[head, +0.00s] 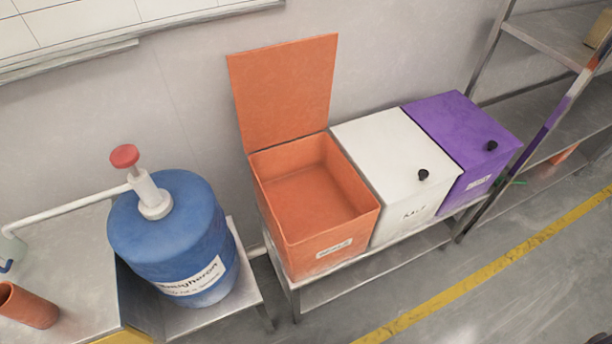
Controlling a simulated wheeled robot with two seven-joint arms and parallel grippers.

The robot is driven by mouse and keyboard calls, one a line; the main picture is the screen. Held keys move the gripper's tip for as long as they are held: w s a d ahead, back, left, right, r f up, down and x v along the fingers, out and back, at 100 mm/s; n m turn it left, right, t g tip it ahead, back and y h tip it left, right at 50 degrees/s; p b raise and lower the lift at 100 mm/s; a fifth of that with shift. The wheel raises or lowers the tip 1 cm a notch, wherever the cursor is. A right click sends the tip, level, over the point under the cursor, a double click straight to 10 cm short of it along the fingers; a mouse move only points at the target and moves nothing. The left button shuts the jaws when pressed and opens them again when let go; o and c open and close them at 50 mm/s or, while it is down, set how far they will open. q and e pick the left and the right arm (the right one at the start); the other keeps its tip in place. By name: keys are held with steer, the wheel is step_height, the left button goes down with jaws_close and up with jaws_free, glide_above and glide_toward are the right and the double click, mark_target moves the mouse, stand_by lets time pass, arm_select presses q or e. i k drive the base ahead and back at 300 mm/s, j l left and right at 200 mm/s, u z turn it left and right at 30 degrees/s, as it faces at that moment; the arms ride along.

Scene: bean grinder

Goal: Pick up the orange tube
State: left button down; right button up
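An orange tube (28,306) stands slightly tilted in the picture on a grey metal table (62,240) at the lower left. Its top end is open and dark inside, and its left side is cut off by the frame edge. Another small orange piece (563,156) lies on the rack's lower shelf at the far right; I cannot tell what it is. Neither of my grippers is in view.
A blue drum (170,235) with a red-topped pump (125,156) stands right of the tube. An open orange bin (335,225), a white bin (385,150) and a purple bin (455,125) line a bench. A metal rack (545,40) stands right. Floor is clear in front.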

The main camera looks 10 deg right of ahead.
mark_target(18, 304)
steer(key=u, duration=2)
steer(key=i+j+z, duration=0.2)
steer(key=j, duration=0.25)
steer(key=j+z, duration=0.2)
steer(key=j, duration=0.2)
